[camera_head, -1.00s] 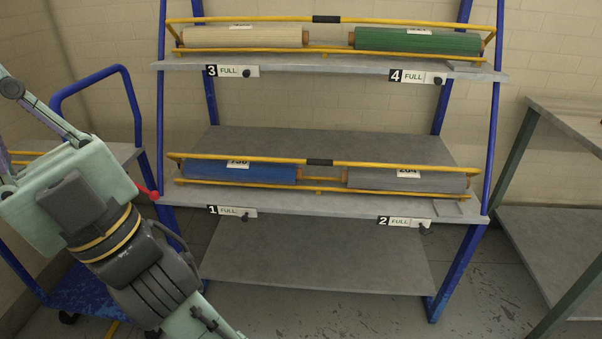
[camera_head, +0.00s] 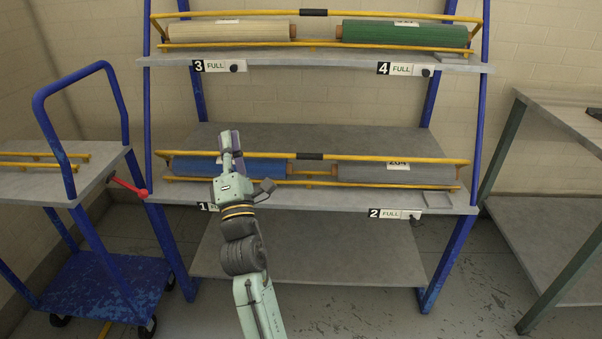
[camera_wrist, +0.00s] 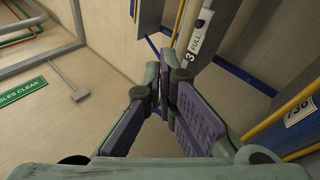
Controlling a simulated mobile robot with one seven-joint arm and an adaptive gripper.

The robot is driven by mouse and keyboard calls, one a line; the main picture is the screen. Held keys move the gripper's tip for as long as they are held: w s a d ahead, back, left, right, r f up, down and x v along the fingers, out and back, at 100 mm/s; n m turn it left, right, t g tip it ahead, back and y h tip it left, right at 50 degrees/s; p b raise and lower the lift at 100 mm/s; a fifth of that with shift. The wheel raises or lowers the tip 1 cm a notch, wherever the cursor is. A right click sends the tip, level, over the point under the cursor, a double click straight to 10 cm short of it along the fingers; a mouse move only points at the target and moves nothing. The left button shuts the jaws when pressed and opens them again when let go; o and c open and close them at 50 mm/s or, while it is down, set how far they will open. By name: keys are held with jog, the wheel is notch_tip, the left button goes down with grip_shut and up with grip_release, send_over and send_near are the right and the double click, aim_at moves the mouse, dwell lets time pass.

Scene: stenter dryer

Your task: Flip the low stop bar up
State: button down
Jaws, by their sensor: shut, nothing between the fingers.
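The low stop bar (camera_head: 400,160) is a yellow bar with a black middle grip (camera_head: 310,156), running across the lower shelf along the rolls. A blue roll (camera_head: 260,168) and a grey roll (camera_head: 350,175) lie on that shelf. My gripper (camera_head: 229,135) is shut and empty, pointing up near the left part of the low bar, left of the black grip. It overlaps the bar and blue roll in the head view; contact cannot be told. In the wrist view its purple-padded fingers (camera_wrist: 163,85) are together, with a yellow bar (camera_wrist: 270,125) and a roll label (camera_wrist: 300,111) at right.
The upper shelf holds a cream roll (camera_head: 225,31) and a green roll (camera_head: 400,34) with its own yellow bar. A blue cart (camera_head: 75,185) with a red lever (camera_head: 130,187) stands left. A grey table (camera_head: 560,125) stands right. Blue posts frame the rack.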

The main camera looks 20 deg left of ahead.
jog(key=w+d+f+n+h, duration=0.2)
jog(key=w+d+f+n, duration=0.1)
jog(key=f, duration=0.5)
jog(key=w+d+f+n+g+h, duration=0.1)
jog(key=w+d+f+n+h, duration=0.2)
jog(key=f, duration=0.6)
jog(key=w+d+f+n+h, duration=0.3)
jog(key=d+f, duration=0.3)
jog(key=f, duration=0.2)
jog(key=shift+w+f+n, duration=0.35)
jog(key=shift+w+n, duration=0.35)
jog(key=shift+w, duration=0.2)
